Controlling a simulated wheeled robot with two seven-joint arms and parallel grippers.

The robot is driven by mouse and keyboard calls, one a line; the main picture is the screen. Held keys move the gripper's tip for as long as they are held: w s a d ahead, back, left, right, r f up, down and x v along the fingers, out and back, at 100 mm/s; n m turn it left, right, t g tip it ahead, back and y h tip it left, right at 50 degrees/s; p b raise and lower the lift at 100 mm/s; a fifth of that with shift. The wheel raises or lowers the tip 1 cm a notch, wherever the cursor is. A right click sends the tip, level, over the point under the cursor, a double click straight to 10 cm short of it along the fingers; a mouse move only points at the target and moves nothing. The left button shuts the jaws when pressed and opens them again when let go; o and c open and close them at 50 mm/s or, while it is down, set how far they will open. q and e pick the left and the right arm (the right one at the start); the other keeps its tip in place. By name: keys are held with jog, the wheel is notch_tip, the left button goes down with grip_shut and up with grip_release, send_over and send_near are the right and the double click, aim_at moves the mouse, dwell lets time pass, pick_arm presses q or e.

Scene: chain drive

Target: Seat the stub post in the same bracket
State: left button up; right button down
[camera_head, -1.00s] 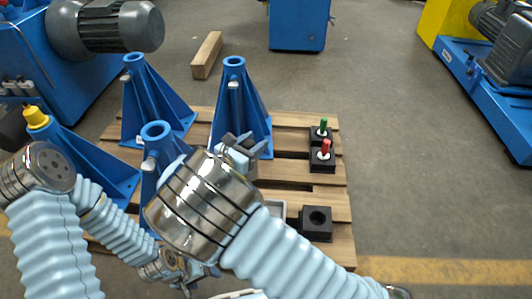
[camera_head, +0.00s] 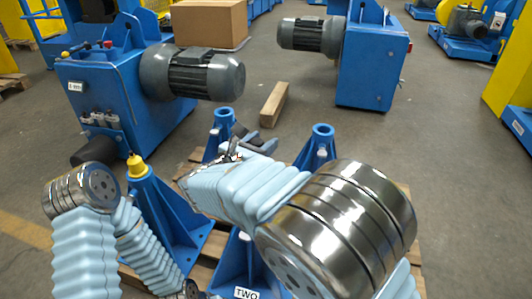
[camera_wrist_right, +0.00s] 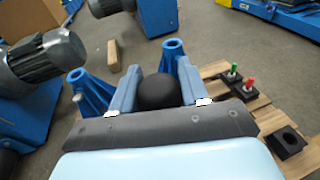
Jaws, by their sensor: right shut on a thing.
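My right gripper (camera_head: 250,138) is beyond my bent forearm in the head view, near the back brackets. The right wrist view shows its two fingers (camera_wrist_right: 158,74) shut on a black, round-topped piece, taken as the stub post (camera_wrist_right: 158,92). The piece's lower part is hidden. Blue brackets with round sockets stand at the back left (camera_head: 225,116) and back right (camera_head: 322,140). A front bracket (camera_head: 240,262) carries the label "TWO"; my right arm hides its top. A left bracket (camera_head: 160,200) has a yellow-topped piece (camera_head: 136,166) in it. My left gripper is out of view.
The brackets stand on a wooden pallet (camera_wrist_right: 262,103). Green (camera_wrist_right: 233,69) and red (camera_wrist_right: 248,83) pegs stand in black blocks, with an empty black block (camera_wrist_right: 286,142) nearby. A loose wooden beam (camera_head: 273,104) lies behind. A blue machine with a grey motor (camera_head: 190,73) stands at left.

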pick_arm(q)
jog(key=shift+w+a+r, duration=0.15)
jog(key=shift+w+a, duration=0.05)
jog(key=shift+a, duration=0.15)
pick_arm(e)
jog(key=shift+w+a+r, duration=0.15)
jog(key=shift+a+r, duration=0.3)
jog(key=shift+r, duration=0.2)
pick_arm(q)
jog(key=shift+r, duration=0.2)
pick_arm(e)
jog(key=shift+r+p, duration=0.1)
jog(key=shift+p, duration=0.3)
jog(key=shift+f+b, duration=0.5)
jog(key=shift+f, duration=0.2)
jog(key=shift+f+b, duration=1.4)
jog(key=shift+f, duration=0.9)
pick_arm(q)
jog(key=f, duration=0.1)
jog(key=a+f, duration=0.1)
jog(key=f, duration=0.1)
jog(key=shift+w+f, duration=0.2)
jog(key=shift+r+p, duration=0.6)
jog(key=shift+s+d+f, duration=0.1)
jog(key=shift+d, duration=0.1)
pick_arm(e)
jog(key=shift+f, duration=0.1)
